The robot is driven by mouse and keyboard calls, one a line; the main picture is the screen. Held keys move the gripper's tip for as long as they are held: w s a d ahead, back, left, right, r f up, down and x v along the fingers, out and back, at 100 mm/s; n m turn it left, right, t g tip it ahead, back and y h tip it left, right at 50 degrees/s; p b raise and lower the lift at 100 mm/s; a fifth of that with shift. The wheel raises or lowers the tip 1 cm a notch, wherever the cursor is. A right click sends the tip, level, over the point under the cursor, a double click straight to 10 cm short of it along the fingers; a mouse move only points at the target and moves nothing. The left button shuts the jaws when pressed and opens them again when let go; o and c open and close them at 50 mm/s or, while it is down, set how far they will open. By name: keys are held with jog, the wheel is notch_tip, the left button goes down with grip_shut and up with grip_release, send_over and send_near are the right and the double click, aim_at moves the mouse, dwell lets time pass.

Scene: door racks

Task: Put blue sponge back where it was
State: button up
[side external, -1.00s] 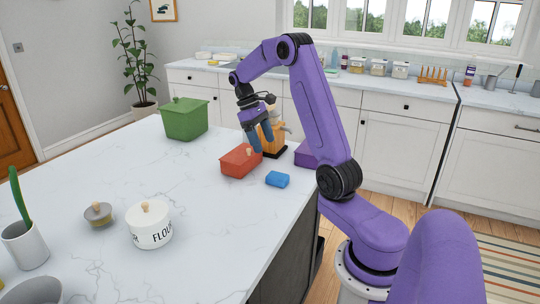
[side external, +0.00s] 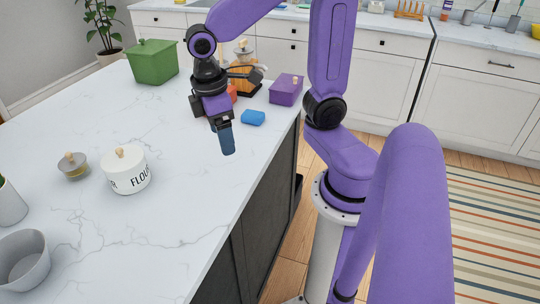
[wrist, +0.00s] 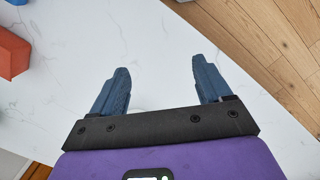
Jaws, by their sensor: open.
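The blue sponge (side external: 253,118) lies on the white marble counter near its right edge, between the red box and the purple box. Only a sliver of it shows at the top left of the wrist view (wrist: 17,2). My gripper (side external: 227,148) hangs over bare counter, on the near side of the sponge and apart from it. In the wrist view my gripper (wrist: 160,66) has its two blue fingers wide apart, with nothing between them.
A red box (wrist: 12,52) stands beside the sponge, mostly hidden by my arm in the side view. A purple box (side external: 286,92), a green box (side external: 153,63) and a white flour jar (side external: 127,172) stand on the counter.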

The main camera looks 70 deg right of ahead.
jog(key=s+a+f+n+y, duration=0.1)
jog(key=s+a+n, duration=0.1)
jog(key=s, duration=1)
jog(key=shift+a+f+n+t, duration=0.2)
jog(key=shift+f+n+t, duration=0.1)
jog(key=shift+n, duration=0.5)
